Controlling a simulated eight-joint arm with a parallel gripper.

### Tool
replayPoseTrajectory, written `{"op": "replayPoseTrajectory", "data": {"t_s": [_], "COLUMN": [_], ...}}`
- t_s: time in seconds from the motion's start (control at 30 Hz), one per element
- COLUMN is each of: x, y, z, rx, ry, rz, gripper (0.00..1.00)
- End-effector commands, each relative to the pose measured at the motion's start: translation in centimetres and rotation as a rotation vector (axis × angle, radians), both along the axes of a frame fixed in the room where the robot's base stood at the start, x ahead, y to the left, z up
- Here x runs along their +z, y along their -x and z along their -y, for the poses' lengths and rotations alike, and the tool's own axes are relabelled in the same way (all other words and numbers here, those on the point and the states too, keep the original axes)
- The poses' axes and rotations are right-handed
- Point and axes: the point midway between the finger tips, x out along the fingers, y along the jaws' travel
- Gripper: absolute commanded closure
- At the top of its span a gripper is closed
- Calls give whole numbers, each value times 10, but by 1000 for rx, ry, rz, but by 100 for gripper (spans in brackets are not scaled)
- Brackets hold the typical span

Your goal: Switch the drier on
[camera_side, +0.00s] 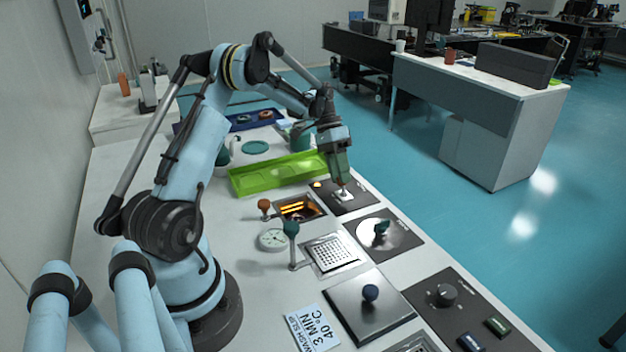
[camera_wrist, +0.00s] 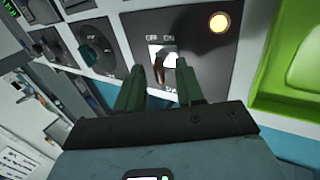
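A dark switch panel (camera_wrist: 205,45) marked OFF and ON fills the upper middle of the wrist view. It carries a white switch plate (camera_wrist: 168,52) with a brown lever (camera_wrist: 159,70) and a lit orange lamp (camera_wrist: 219,22). The lamp also glows in the side view (camera_side: 317,184). My gripper (camera_wrist: 159,66) is open, its two green fingers apart on either side of the lever. Contact cannot be told. In the side view my gripper (camera_side: 342,186) points down over the switch plate (camera_side: 343,195). Beside the panel, a square recess (camera_side: 299,208) holds glowing orange bars.
A bright green tray (camera_side: 270,176) lies close behind the panel. A round plate with a green knob (camera_side: 381,227), a perforated metal plate (camera_side: 332,255) and a dial timer (camera_side: 272,239) stand nearer the camera. A blue-knobbed lid (camera_side: 369,308) lies further along the bench.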

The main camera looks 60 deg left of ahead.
Motion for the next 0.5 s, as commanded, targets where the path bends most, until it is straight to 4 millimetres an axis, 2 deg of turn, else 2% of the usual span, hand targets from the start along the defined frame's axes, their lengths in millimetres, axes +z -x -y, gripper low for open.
{"op": "replayPoseTrajectory", "data": {"t_s": [0.27,0.5], "x": [4,34], "y": [0,0], "z": [-2,-20], "rx": [0,2], "ry": [0,-1], "rz": [0,0], "gripper": [63,63]}}
